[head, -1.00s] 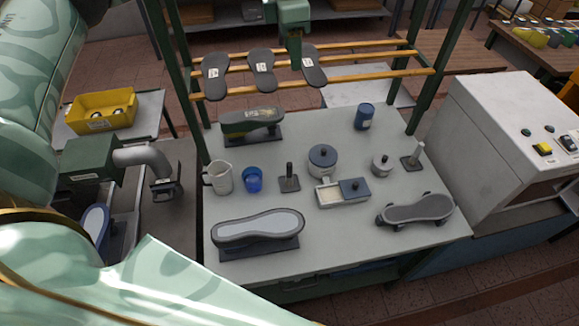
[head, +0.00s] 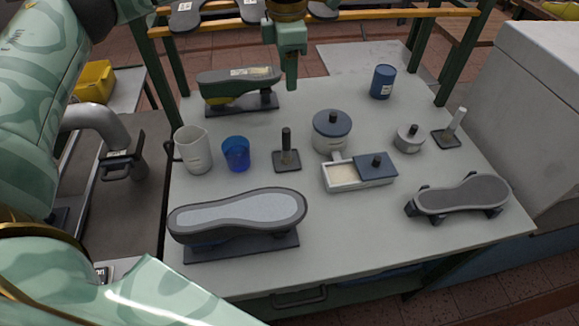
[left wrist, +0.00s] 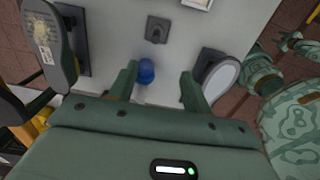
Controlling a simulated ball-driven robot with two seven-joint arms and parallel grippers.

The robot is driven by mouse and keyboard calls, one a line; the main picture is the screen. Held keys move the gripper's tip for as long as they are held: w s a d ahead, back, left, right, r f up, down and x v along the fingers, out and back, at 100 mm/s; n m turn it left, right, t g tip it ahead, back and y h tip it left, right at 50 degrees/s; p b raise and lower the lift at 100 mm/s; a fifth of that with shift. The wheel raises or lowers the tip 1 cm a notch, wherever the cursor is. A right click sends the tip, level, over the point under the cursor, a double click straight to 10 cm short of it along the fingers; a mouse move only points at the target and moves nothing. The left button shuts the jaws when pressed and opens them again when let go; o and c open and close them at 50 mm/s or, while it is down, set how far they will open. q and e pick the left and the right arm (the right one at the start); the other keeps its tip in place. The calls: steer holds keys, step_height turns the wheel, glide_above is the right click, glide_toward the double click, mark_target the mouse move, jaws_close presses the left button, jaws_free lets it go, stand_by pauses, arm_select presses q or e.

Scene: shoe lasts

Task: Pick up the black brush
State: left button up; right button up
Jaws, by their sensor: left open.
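The black brush (head: 287,158) stands upright near the middle of the worktable, its dark handle rising from a square dark base. It also shows in the left wrist view (left wrist: 156,30), beyond the fingers. My left gripper (head: 290,82) hangs over the back part of the table, behind and above the brush and apart from it. In the left wrist view its two fingers (left wrist: 158,88) are spread with nothing held between them; the blue cup lies below in line with the gap. My right gripper is not in view.
A blue cup (head: 236,153) and white jug (head: 193,150) stand left of the brush. A lidded pot (head: 331,131) and open box (head: 342,175) stand right. Shoe lasts sit in front (head: 238,213) and behind (head: 239,85). A rack rail (head: 390,13) crosses the back.

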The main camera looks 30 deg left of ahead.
arm_select(q)
steer(key=b, duration=0.3)
glide_above(286, 143)
steer(key=w, duration=0.1)
step_height(286, 143, down, 7)
steer(key=f+b, duration=0.1)
steer(key=f, duration=0.6)
steer(key=f+b, duration=0.1)
steer(key=f, duration=0.2)
steer(key=shift+d+f+b, duration=0.25)
steer(key=shift+d+b, duration=0.05)
steer(key=f+b, duration=0.1)
steer(key=f, duration=0.1)
steer(key=a+f+b, duration=0.1)
steer(key=f, duration=0.2)
steer(key=shift+f, duration=0.25)
steer(key=shift+r, duration=0.15)
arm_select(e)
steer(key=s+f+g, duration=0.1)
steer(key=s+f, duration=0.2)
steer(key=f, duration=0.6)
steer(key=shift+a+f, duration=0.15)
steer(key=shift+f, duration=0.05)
arm_select(q)
jaws_close()
steer(key=shift+r, duration=0.1)
